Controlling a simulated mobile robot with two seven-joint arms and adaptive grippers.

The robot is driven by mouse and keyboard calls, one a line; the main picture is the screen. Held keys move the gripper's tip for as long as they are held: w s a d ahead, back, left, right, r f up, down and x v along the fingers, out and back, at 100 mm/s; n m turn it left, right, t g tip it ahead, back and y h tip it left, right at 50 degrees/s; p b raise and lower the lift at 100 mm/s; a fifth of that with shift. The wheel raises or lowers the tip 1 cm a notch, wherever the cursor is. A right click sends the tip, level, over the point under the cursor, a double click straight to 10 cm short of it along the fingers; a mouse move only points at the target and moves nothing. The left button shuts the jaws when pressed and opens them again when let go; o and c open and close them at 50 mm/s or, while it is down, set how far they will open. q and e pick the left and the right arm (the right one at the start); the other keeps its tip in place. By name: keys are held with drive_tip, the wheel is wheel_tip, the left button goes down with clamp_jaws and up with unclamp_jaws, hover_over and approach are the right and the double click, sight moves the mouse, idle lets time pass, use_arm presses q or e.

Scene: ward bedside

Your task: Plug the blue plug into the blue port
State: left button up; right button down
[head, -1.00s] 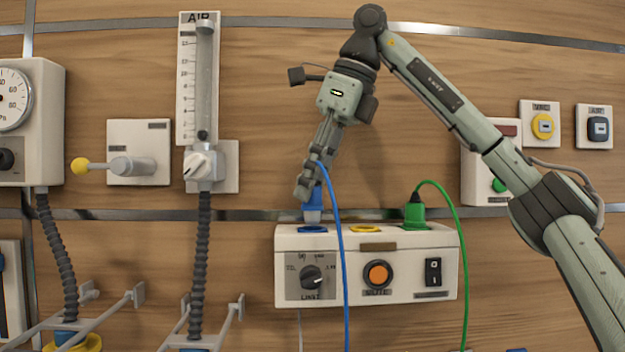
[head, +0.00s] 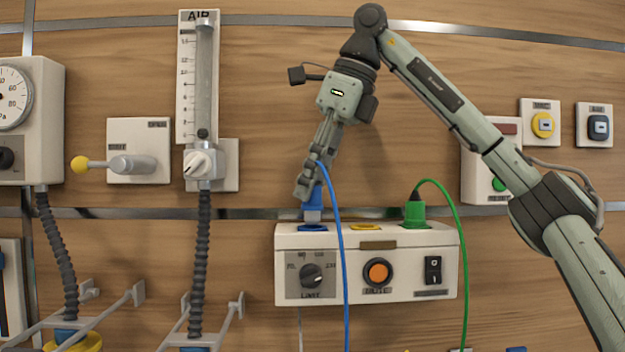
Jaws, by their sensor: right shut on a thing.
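The blue plug (head: 313,205) is upright, its lower end just over the blue port (head: 312,228) on top of the white box (head: 290,243). I cannot tell whether its tip has entered the port. My right gripper (head: 307,190) is shut on the blue plug, and its fingers hide the plug's upper part. A blue cable (head: 338,250) runs from the plug down across the front of the box. My left gripper is not in view.
A green plug (head: 414,215) with a green cable sits at the box's right port. A yellow port (head: 366,227) between them is empty. The box front has a dial, an orange button and a switch. An air flowmeter (head: 203,90) is to the left.

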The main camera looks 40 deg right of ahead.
drive_tip(key=shift+f, duration=1.15)
idle(2.5)
drive_tip(key=c, duration=1.1)
unclamp_jaws()
drive_tip(key=shift+c, duration=0.2)
drive_tip(key=v, duration=1.2)
drive_tip(key=shift+w, duration=0.1)
